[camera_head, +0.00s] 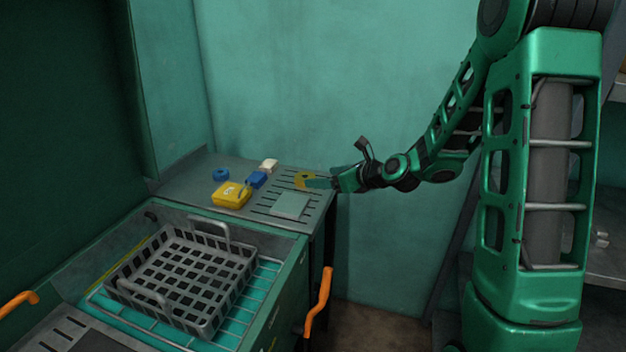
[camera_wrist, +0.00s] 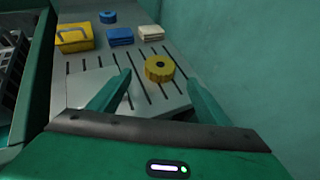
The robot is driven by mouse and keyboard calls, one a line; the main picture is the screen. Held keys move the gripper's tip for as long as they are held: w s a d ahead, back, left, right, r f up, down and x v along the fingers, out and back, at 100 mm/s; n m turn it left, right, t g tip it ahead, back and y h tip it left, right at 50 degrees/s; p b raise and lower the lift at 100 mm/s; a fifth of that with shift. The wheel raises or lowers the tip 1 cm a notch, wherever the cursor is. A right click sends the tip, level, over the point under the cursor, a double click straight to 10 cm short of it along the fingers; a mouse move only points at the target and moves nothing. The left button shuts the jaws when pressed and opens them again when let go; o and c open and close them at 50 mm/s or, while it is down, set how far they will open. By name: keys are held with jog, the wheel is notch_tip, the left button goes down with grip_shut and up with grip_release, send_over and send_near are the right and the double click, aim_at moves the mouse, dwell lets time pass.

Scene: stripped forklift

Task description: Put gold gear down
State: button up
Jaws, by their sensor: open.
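The gold gear (camera_wrist: 159,68) lies on the slotted grey worktop (camera_wrist: 72,85) in the wrist view, just beyond my fingertips and a little toward the right one. My gripper (camera_wrist: 158,80) is open, with its two green fingers spread apart and nothing held between them. In the head view the gear (camera_head: 303,179) shows as a small gold shape at the tip of my gripper (camera_head: 318,182), partly hidden there.
A yellow box (camera_head: 231,195), a blue ring (camera_head: 221,174), a blue block (camera_head: 256,180) and a cream block (camera_head: 268,165) stand left of the gear. A pale square plate (camera_head: 289,205) lies in front. A grey basket (camera_head: 185,275) sits lower left. A wall is close on the right.

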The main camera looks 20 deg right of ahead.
jog(key=shift+v, duration=1.9)
jog(key=s+d+n+g+h, duration=0.1)
jog(key=s+d+n+g, duration=0.3)
jog(key=s+n, duration=0.4)
jog(key=s+d+n+g+h, duration=0.2)
jog(key=s+n, duration=0.6)
jog(key=s, duration=1)
jog(key=s+d+n+g+h, duration=0.2)
jog(key=s+d+n+g, duration=0.3)
jog(key=s, duration=0.9)
jog(key=r+n, duration=0.1)
jog(key=n, duration=0.2)
jog(key=shift+d+g, duration=0.3)
jog(key=shift+d, duration=0.1)
